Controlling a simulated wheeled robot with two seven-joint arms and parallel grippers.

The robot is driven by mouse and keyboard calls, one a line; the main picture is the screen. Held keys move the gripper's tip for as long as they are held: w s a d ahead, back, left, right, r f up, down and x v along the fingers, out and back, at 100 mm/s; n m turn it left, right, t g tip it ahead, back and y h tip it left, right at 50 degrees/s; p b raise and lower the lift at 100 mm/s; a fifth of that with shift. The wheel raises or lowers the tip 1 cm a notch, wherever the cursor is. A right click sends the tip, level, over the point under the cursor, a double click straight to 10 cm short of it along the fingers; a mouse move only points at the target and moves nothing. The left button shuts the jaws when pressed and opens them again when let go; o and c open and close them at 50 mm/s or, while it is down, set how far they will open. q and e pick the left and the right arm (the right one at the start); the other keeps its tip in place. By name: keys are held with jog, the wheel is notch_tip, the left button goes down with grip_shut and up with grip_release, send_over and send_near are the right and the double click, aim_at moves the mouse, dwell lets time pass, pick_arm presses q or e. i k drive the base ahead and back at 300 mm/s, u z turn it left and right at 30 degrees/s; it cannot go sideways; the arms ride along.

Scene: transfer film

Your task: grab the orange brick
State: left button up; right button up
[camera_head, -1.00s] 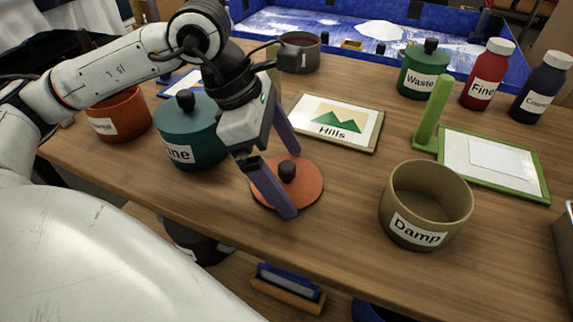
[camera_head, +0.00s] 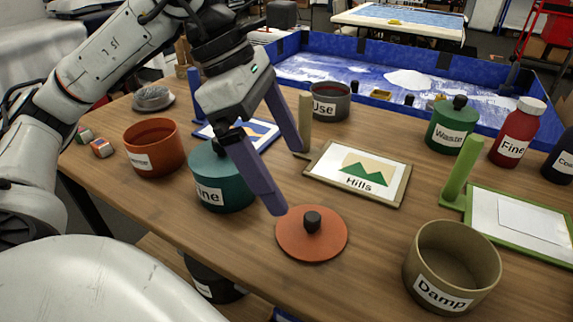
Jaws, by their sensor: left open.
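A small orange brick (camera_head: 102,148) with a pale face lies on the wooden table at the far left, beside a small green brick (camera_head: 84,134). My left gripper (camera_head: 286,181) is open and empty, its two purple fingers spread wide. It is in the middle of the view, above the table, up and left of a flat orange lid (camera_head: 312,240) with a black knob. It is well to the right of the orange brick, with the orange pot and teal pot between. My right gripper is not in view.
An orange pot (camera_head: 153,154) and a teal lidded pot (camera_head: 222,190) stand left of the gripper. A grey lump (camera_head: 152,98) lies behind. A framed Hills picture (camera_head: 325,180), the Damp pot (camera_head: 478,262) and a green stand (camera_head: 462,165) are to the right. A blue-walled tray (camera_head: 500,95) is behind.

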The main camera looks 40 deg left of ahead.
aim_at(103, 148)
jog(key=k, duration=1)
